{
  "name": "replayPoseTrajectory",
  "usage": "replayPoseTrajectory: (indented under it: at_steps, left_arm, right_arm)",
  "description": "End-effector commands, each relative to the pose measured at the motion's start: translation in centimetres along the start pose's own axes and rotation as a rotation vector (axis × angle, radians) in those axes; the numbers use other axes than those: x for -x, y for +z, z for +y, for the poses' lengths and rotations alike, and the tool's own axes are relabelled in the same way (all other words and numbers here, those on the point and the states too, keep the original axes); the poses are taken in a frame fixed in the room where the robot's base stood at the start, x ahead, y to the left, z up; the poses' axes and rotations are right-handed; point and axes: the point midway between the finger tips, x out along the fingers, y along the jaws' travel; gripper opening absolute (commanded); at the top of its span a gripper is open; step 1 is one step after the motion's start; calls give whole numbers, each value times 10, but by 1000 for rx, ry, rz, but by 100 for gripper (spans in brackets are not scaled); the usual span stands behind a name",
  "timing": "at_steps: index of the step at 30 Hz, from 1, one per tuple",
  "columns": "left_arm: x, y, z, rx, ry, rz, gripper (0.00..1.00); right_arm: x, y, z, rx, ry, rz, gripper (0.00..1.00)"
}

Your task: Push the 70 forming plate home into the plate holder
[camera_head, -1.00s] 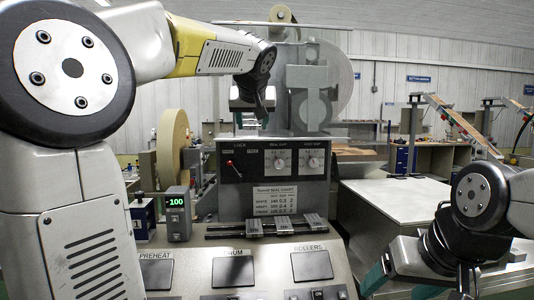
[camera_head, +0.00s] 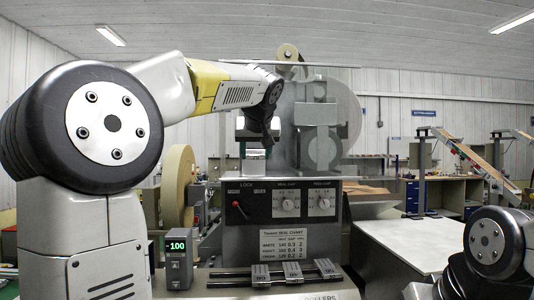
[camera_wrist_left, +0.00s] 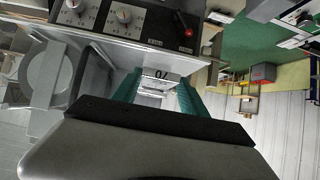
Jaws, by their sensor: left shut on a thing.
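My left gripper (camera_head: 256,142) is above the top edge of the grey control box, in front of the grey machine. In the left wrist view its teal fingers (camera_wrist_left: 158,88) are shut on a small pale plate marked 70 (camera_wrist_left: 160,76), the 70 forming plate. In the head view the plate (camera_head: 255,155) shows as a small light block below the gripper. The plate holder cannot be made out clearly around it, so how far the plate sits in it cannot be told. My right arm shows at the lower right; its gripper is out of view.
The control box (camera_head: 275,190) has a red-knobbed lever (camera_head: 237,206) and two dials. A rack (camera_head: 235,274) with several small plates lies in front of it. A display box (camera_head: 178,252) and a large tan roll (camera_head: 178,190) stand left. A white tabletop (camera_head: 405,238) is at right.

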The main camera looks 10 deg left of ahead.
Motion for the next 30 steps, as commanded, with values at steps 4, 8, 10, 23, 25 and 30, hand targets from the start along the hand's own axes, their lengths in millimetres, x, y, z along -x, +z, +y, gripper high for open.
replayPoseTrajectory:
  at_steps: [4,8,10,23,25,30]
  left_arm:
    - [-12,-9,0,1,0,1,2]
    - [-21,-15,0,1,-1,1,2]
    - [-24,-17,0,1,0,2,2]
    - [-30,-21,0,0,1,2,2]
    - [-29,-21,0,0,1,2,2]
    - [-29,-21,0,0,1,2,2]
  right_arm:
    - [0,0,0,0,0,0,76]
    - [0,0,0,0,0,0,76]
    - [0,0,0,0,0,0,76]
    - [0,0,0,0,0,0,76]
    - [0,0,0,0,0,0,76]
    - [0,0,0,0,0,0,76]
